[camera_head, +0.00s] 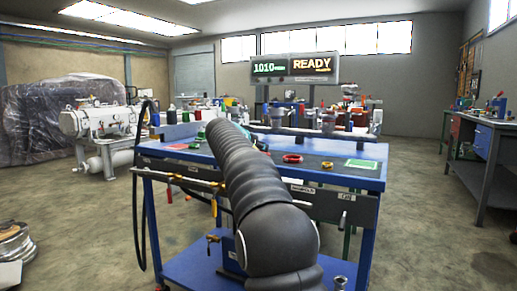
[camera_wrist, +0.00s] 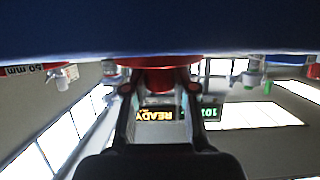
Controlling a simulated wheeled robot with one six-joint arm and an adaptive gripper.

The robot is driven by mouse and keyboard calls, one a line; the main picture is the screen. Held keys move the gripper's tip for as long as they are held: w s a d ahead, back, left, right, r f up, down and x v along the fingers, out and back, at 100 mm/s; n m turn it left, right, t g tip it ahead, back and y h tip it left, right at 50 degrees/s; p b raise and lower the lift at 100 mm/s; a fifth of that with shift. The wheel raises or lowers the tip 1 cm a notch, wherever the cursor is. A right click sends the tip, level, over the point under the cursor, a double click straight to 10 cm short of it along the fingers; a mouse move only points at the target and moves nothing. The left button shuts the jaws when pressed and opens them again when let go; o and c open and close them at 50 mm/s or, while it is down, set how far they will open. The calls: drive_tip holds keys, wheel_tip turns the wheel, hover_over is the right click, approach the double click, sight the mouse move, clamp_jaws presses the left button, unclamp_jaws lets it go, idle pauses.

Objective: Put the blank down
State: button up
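In the wrist view, which looks upside down, the two fingers of my gripper (camera_wrist: 159,90) stand on either side of a red rounded part (camera_wrist: 158,77). The fingertips appear to touch its sides, so my gripper seems shut on it. This red part may be the blank; its far side is hidden by a broad dark blue surface (camera_wrist: 160,30) close to the camera. In the head view my dark ribbed arm reaches over the workbench and hides my gripper and whatever it holds.
A display (camera_head: 295,67) reads READY. Another bench (camera_head: 482,140) stands at the right.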

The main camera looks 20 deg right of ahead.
drive_tip(key=shift+o, duration=1.4)
drive_tip(key=shift+r, duration=0.15)
drive_tip(key=shift+s+a+r, duration=0.1)
drive_tip(key=shift+r, duration=0.05)
drive_tip(key=v, duration=1.1)
drive_tip(key=shift+s+a, duration=0.2)
drive_tip(key=shift+a, duration=0.1)
drive_tip(key=shift+s, duration=0.1)
drive_tip(key=s+a+f+n+g+y, duration=0.1)
drive_tip(key=s+a+f+n+y, duration=0.2)
drive_tip(key=s+f, duration=0.7)
drive_tip(key=s+a+f+n+g+y, duration=0.1)
drive_tip(key=s+a+f+n+y, duration=0.3)
drive_tip(key=s+f, duration=0.6)
drive_tip(key=s+a+f+n+g+y, duration=0.1)
drive_tip(key=s+a+f+n+y, duration=0.2)
drive_tip(key=s+f, duration=0.8)
drive_tip(key=s+a+y, duration=0.1)
drive_tip(key=s+a, duration=0.1)
drive_tip(key=s, duration=0.8)
drive_tip(key=shift+s+a, duration=0.35)
drive_tip(key=shift+a, duration=0.05)
